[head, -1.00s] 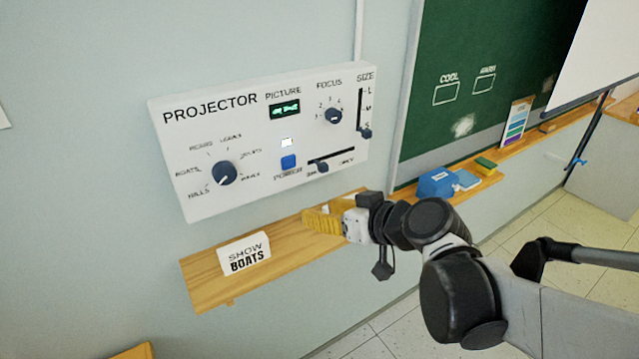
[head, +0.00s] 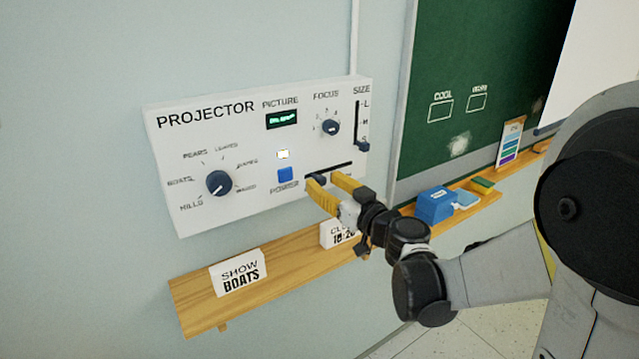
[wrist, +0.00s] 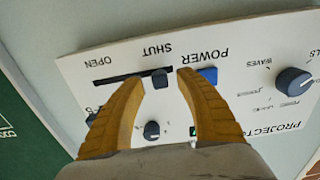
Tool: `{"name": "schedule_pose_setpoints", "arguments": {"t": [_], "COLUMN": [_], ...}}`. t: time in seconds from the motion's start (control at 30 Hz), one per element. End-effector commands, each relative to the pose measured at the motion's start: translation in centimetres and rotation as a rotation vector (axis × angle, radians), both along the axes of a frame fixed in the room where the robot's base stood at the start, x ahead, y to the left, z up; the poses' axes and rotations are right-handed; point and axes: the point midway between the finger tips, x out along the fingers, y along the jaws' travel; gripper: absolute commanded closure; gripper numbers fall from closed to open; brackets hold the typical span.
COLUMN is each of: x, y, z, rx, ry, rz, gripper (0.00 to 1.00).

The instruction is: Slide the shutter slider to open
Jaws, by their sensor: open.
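The shutter slider's dark knob (head: 317,178) is on the white projector panel (head: 240,215), at the left end of its short black slot in the head view. In the wrist view, the picture is upside down and the knob (wrist: 160,79) is at the SHUT end of the slot (wrist: 120,79), with OPEN at the other end. My gripper (head: 323,181) has yellow fingers and is open at the slider. In the wrist view its fingertips (wrist: 159,84) lie on either side of the knob. I cannot tell whether they touch it.
The blue power button (head: 285,175) is just left of the slider. The picture dial (head: 219,183), focus knob (head: 331,127) and size slider (head: 361,146) are on the same panel. Below, a wooden shelf (head: 195,305) holds a SHOW BOATS card (head: 238,272) and a second, partly hidden card (head: 335,235).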

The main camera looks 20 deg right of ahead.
Motion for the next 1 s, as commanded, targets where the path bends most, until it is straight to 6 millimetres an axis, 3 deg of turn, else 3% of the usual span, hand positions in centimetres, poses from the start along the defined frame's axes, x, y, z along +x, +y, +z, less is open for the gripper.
{"name": "schedule_pose_setpoints", "arguments": {"t": [0.17, 0.43, 0.57, 0.6, 0.87, 1.0], "x": [1.3, 1.4, 1.4, 1.4, 1.5, 2.1], "y": [0.5, 0.5, 0.5, 0.5, 0.4, -1.4], "z": [0.0, 0.0, 0.0, 0.0, 0.0, 0.0], "rx": [0.0, 0.0, 0.0, 0.0, 0.0, 0.001], "ry": [0.0, 0.0, 0.0, 0.0, 0.0, 0.0], "rz": [0.001, 0.001, 0.001, 0.001, 0.001, -0.004], "gripper": [0.59, 0.59, 0.96, 1.0, 1.0, 1.0]}}
